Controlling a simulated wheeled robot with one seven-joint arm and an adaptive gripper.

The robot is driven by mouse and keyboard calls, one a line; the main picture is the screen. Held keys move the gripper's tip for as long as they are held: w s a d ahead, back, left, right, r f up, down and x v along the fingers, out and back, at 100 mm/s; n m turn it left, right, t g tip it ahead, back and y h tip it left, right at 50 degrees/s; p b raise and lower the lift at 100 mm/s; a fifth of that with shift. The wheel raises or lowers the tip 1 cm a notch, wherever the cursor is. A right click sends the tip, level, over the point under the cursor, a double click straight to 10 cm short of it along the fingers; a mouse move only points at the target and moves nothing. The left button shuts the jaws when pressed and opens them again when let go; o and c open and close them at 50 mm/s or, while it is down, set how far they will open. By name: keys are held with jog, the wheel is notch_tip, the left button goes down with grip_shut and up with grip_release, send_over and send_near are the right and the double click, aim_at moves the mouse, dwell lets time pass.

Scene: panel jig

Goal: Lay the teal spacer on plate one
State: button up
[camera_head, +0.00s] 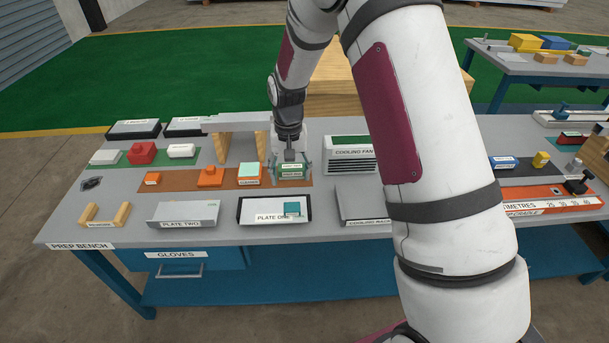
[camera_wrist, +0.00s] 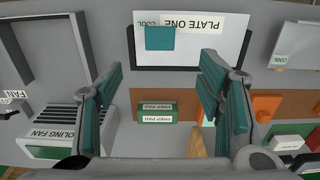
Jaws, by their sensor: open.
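The teal spacer (camera_head: 292,208) lies flat on the right part of plate one (camera_head: 262,205), a white plate with a dark rim at the bench's front edge. In the wrist view the spacer (camera_wrist: 160,38) shows at the upper left of plate one (camera_wrist: 215,45). My gripper (camera_head: 290,166) is behind plate one, low over the bench. Its jaws (camera_wrist: 160,88) are apart, with nothing held between them. A green block labelled PREP PAD (camera_wrist: 157,111) shows below and between the fingers.
Plate two (camera_head: 184,213) stands left of plate one, and the cooling rack (camera_head: 362,208) stands right. An orange block with a mint top (camera_head: 249,174) is left of my gripper. The cooling fan (camera_head: 352,155) is right of it. A wooden-legged stand (camera_head: 235,125) is behind.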

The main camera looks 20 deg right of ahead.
jog(key=s+r+n+t, duration=0.1)
jog(key=s+r, duration=0.5)
jog(key=r, duration=0.5)
jog(key=s+r+n+t, duration=0.1)
jog(key=s+r+t, duration=0.1)
jog(key=s+r, duration=0.65)
jog(key=s+r+t, duration=0.1)
jog(key=s+r, duration=0.3)
jog(key=s, duration=0.3)
jog(key=s+r+n+t, duration=0.1)
jog(key=s+r, duration=0.3)
jog(key=s, duration=0.4)
jog(key=shift+s+r+n+t, duration=0.25)
jog(key=shift+r+n+t, duration=0.05)
jog(key=shift+r, duration=0.1)
